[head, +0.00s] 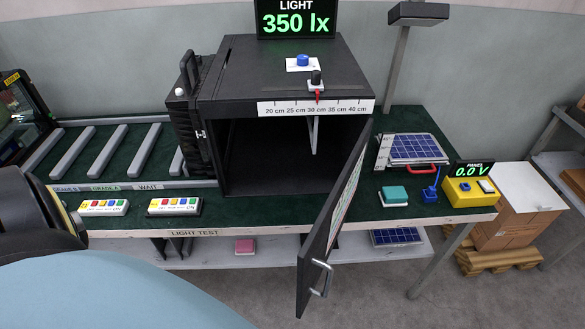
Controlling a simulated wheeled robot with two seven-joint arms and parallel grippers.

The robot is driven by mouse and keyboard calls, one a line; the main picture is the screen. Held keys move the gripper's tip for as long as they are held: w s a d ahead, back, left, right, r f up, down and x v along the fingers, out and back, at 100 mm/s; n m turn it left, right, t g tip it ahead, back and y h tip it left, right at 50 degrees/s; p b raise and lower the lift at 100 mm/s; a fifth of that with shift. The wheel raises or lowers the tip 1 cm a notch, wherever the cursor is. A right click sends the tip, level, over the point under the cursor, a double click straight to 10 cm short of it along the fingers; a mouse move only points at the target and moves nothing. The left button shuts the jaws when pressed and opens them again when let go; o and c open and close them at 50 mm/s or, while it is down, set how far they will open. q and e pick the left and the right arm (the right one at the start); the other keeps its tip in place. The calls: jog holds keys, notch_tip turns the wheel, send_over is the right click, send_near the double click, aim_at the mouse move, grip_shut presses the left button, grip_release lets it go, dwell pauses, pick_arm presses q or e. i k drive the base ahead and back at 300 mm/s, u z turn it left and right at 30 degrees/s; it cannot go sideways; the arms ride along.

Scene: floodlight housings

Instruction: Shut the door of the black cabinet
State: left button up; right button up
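The black cabinet (218,88) stands on the green-topped bench, its front open and its inside dark. Its black door (313,245) hangs wide open from the right front edge and sticks out past the bench's front edge. A metal handle (321,278) is on the door's outer end, and a pale sheet is on the face turned to the right. A thin pale upright strip hangs inside the cabinet near the top. Neither of my grippers shows in the head view.
On the bench right of the door are a teal block (394,194), a small solar panel (415,148) and a yellow meter (470,191). Two button strips (174,205) lie at the front left. Cardboard boxes (513,212) stand at the right. Floor before the door looks clear.

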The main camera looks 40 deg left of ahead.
aim_at(313, 257)
jog(key=u, duration=0.45)
jog(key=i, duration=0.4)
jog(key=z, duration=1.1)
jog(key=k, duration=0.75)
jog(key=u, duration=0.75)
